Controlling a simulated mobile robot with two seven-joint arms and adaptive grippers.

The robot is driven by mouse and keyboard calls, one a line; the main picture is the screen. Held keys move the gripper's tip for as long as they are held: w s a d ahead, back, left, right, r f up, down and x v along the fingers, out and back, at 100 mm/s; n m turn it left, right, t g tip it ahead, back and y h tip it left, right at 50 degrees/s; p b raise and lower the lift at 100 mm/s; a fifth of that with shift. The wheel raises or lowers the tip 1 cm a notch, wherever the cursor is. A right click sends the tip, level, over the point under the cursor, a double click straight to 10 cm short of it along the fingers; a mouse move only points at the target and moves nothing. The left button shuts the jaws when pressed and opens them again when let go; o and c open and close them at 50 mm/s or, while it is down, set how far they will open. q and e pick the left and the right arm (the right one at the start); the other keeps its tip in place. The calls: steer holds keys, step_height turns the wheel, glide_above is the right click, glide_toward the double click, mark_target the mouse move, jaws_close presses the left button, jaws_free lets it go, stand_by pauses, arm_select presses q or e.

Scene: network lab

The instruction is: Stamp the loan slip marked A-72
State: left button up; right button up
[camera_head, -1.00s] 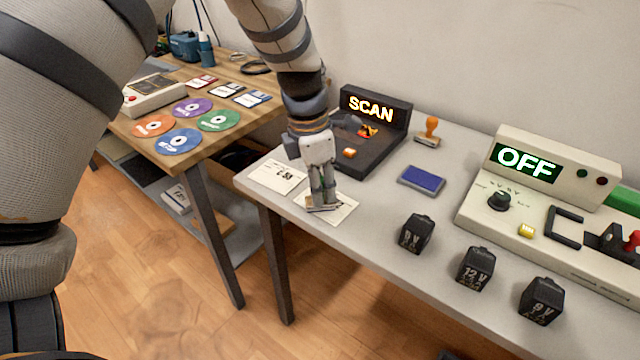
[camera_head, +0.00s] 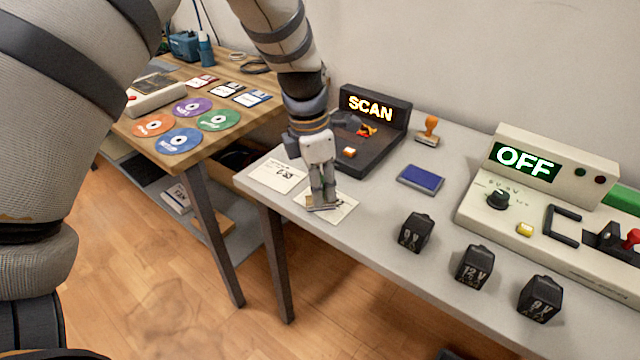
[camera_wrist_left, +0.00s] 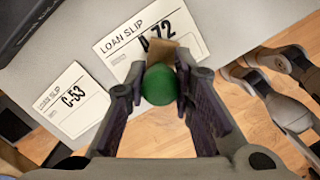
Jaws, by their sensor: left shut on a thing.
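My left gripper (camera_head: 323,198) points down over the loan slip marked A-72 (camera_head: 345,208) at the table's left front edge. It is shut on a stamp with a round green knob (camera_wrist_left: 160,86) and a tan base (camera_wrist_left: 165,55). In the left wrist view the base covers part of the A-72 slip (camera_wrist_left: 122,48), just by its number. I cannot tell whether the stamp touches the paper. The loan slip C-53 (camera_head: 272,179) lies to the left. A blue ink pad (camera_head: 421,179) lies to the right.
An orange-handled stamp (camera_head: 430,132) stands behind the ink pad. A black SCAN device (camera_head: 385,140) is close behind the gripper. Several black power blocks (camera_head: 415,233) line the front right, before the console reading OFF (camera_head: 520,205). A wooden table (camera_head: 235,135) with discs stands left.

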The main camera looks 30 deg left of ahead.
arm_select(q)
step_height(320, 180, up, 5)
steer(key=shift+f+p, duration=0.15)
steer(key=shift+p, duration=0.5)
steer(key=shift+r, duration=1.15)
arm_select(e)
steer(key=shift+w+r+t, duration=0.4)
steer(key=shift+w+r, duration=0.55)
steer(key=shift+w, duration=0.05)
